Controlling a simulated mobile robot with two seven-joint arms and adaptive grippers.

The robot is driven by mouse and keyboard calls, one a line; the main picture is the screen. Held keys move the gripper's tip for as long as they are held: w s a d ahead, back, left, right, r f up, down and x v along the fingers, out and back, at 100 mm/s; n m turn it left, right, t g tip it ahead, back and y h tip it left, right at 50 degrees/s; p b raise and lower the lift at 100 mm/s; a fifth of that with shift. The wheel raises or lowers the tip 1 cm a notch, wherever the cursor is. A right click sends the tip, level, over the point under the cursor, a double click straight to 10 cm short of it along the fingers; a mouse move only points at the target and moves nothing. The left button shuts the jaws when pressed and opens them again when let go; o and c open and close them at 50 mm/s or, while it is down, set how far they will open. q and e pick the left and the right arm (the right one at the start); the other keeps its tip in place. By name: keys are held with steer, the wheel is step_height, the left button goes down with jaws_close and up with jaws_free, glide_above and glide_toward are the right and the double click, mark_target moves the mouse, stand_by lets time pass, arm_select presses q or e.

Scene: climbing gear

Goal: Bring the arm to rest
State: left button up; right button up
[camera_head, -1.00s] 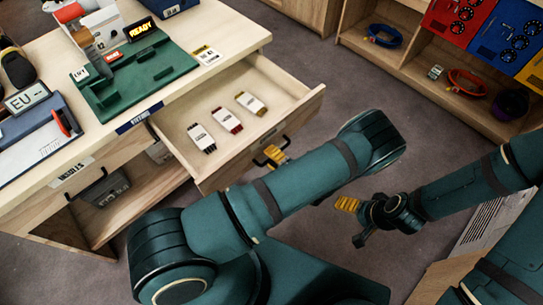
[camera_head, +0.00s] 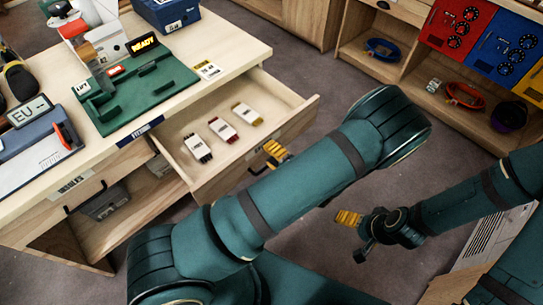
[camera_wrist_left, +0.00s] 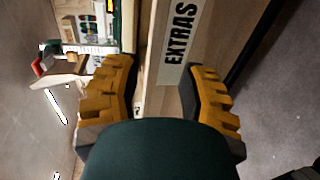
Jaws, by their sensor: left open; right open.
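My left gripper (camera_head: 277,152) is at the front of the open drawer (camera_head: 303,110), by its dark handle (camera_head: 257,168). My left forearm hides part of that gripper in the head view. In the left wrist view the left gripper (camera_wrist_left: 165,85) is open, its yellow fingers wide apart with nothing held between them. The drawer front with its EXTRAS label (camera_wrist_left: 180,45) shows beyond the fingers. My right gripper (camera_head: 348,218) hangs over the floor at right, with yellow fingers and nothing visibly held.
Three small packs, black (camera_head: 197,147), red (camera_head: 223,130) and yellow (camera_head: 246,114), lie in the drawer. A green fixture board (camera_head: 150,95) is on the workbench (camera_head: 240,50). A low shelf (camera_head: 420,80) with coiled slings stands at the back right. Grey floor lies between.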

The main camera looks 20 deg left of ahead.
stand_by(0.4)
arm_select(q)
steer(key=s+d+f+n+g+h, duration=0.2)
steer(key=s+f+n+g+h, duration=0.25)
steer(key=s+n, duration=0.45)
steer(key=s+d+f+n+g+h, duration=0.1)
steer(key=s+f+n+g+h, duration=0.4)
steer(key=s+n, duration=0.35)
steer(key=w+d+r+n+h, duration=0.2)
steer(key=d+n+h, duration=0.6)
steer(key=n, duration=0.6)
steer(key=w+a+r+n+t, duration=0.1)
steer(key=w+r+n+t, duration=0.2)
steer(key=n, duration=0.7)
steer(key=shift+w+a+n+t+h, duration=0.15)
steer(key=shift+w+n+t+h, duration=0.2)
steer(key=shift+w+t, duration=0.8)
steer(key=shift+f, duration=0.1)
